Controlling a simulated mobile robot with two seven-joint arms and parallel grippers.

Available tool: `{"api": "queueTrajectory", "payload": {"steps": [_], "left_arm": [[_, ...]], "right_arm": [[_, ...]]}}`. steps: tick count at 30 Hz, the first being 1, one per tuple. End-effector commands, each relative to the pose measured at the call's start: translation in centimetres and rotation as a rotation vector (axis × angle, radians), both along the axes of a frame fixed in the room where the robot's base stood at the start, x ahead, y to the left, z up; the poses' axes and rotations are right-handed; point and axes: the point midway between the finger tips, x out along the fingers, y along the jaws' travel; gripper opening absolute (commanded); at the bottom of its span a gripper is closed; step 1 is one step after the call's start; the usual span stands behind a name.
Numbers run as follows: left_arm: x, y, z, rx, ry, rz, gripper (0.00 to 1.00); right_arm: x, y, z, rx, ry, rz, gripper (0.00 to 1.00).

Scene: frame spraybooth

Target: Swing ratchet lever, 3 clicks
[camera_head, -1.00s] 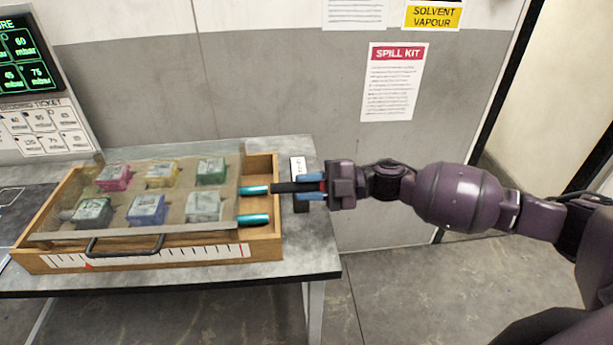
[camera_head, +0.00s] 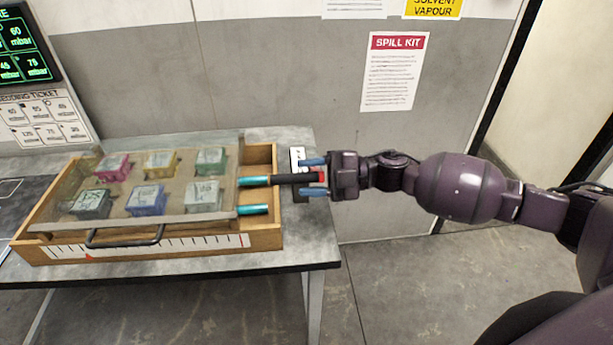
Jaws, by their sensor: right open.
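Gaps show between the fingers and the bar. My left gripper is not in view.
The tray holds several colored blocks under a clear cover with a black handle (camera_head: 125,240). A scale with a red pointer (camera_head: 89,253) runs along its front. It stands on a grey table (camera_head: 300,255). A small white label (camera_head: 297,158) lies behind the lever.

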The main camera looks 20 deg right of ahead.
Motion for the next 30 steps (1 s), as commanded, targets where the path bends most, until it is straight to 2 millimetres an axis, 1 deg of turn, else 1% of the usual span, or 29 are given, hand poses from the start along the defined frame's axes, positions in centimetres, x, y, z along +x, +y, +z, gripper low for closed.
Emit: {"api": "queueTrajectory", "payload": {"steps": [12, 15, 21, 30], "left_arm": [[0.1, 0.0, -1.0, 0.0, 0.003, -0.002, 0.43], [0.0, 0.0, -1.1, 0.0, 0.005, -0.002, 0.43], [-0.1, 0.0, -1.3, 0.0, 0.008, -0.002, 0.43], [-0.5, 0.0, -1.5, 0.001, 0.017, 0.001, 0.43]], "right_arm": [[-2.0, -6.8, -0.2, -0.003, 0.002, -0.001, 0.48], [-2.4, -8.1, -0.2, -0.002, 0.002, -0.002, 0.48], [-2.8, -9.6, -0.1, -0.001, 0.0, 0.0, 0.48], [-2.8, -9.8, 0.0, 0.0, 0.0, 0.0, 0.48]]}}
